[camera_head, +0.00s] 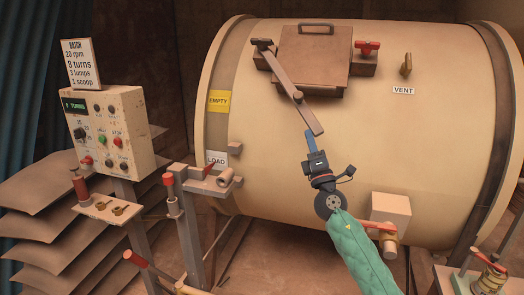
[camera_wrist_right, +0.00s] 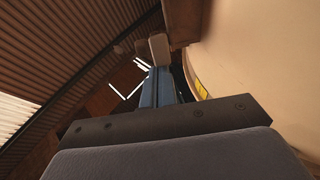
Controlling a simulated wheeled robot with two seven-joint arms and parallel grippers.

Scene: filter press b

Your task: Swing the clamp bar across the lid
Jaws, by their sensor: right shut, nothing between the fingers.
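The brown lid (camera_head: 322,52) sits shut on top of the cream drum, with a handle at its top edge. The clamp bar (camera_head: 283,78) is fixed at a pivot left of the lid. It slants down to the right past the lid's lower left corner, its free end below the lid. A red-handled catch (camera_head: 367,47) stands on the bracket at the lid's right. My right gripper (camera_head: 310,138) is shut and empty, its blue fingertips close below the bar's free end; I cannot tell if they touch. Its fingers (camera_wrist_right: 163,88) also show in the right wrist view. My left gripper is out of view.
The drum (camera_head: 450,110) fills the right and middle, with a vent knob (camera_head: 406,65) right of the lid. A control box (camera_head: 105,130) stands at the left. A post with a red handle (camera_head: 172,195) stands before the drum.

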